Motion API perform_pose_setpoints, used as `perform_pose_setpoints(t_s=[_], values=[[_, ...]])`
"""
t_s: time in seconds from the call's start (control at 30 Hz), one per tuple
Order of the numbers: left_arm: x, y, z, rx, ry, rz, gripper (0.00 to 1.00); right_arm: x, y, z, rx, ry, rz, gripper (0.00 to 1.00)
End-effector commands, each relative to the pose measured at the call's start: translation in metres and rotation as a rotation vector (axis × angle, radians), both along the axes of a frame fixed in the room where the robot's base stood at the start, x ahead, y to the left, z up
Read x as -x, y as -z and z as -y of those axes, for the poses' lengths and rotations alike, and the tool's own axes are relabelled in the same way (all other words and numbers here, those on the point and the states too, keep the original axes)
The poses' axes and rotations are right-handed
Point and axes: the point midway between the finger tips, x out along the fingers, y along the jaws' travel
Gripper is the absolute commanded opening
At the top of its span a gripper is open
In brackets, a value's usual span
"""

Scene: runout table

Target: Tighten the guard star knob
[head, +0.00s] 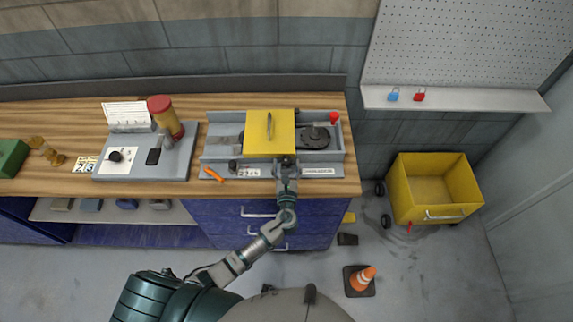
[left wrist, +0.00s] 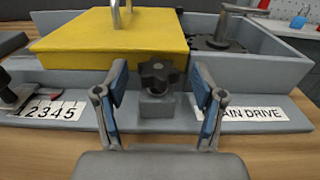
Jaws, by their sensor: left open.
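The guard star knob (left wrist: 160,75) is a dark, lobed knob on a grey block at the front of the machine, just below the front edge of the yellow guard (left wrist: 110,35). In the left wrist view my left gripper (left wrist: 160,88) is open, with one blue-padded finger on each side of the knob. A gap shows between the knob and each finger, so neither visibly touches it. In the head view the yellow guard (head: 262,146) lies closed over the grey machine (head: 220,129), and my left gripper (head: 287,164) is at its front right corner. My right gripper is not in view.
A "MAIN DRIVE" label (left wrist: 245,114) and a number strip (left wrist: 50,111) flank the knob. An orange marker-like object (head: 213,174) lies by the bench's front edge. A second grey fixture (head: 185,170) stands left. A yellow cart (head: 400,190) and a cone (head: 363,278) are on the floor at right.

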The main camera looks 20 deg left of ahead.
Motion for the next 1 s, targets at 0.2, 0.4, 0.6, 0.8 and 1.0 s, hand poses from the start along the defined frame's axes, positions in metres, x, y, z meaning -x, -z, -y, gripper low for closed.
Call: perform_pose_setpoints(t_s=[0.2, 0.4, 0.6, 0.8, 1.0], values=[[-0.001, 0.0, 0.0, 0.0, 0.0, 0.0, 0.69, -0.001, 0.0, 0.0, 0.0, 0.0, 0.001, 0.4], [-0.001, 0.0, 0.0, 0.0, 0.0, 0.0, 0.29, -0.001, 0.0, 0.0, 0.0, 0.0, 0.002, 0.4], [-0.001, 0.0, 0.0, 0.0, 0.002, 0.0, 0.09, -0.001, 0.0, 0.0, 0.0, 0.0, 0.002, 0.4], [-0.001, -0.001, -0.002, -0.002, 0.037, 0.001, 0.09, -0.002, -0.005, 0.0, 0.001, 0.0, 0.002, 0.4], [-0.001, -0.003, -0.005, -0.004, 0.144, 0.001, 0.09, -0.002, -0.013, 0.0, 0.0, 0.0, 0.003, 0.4]])
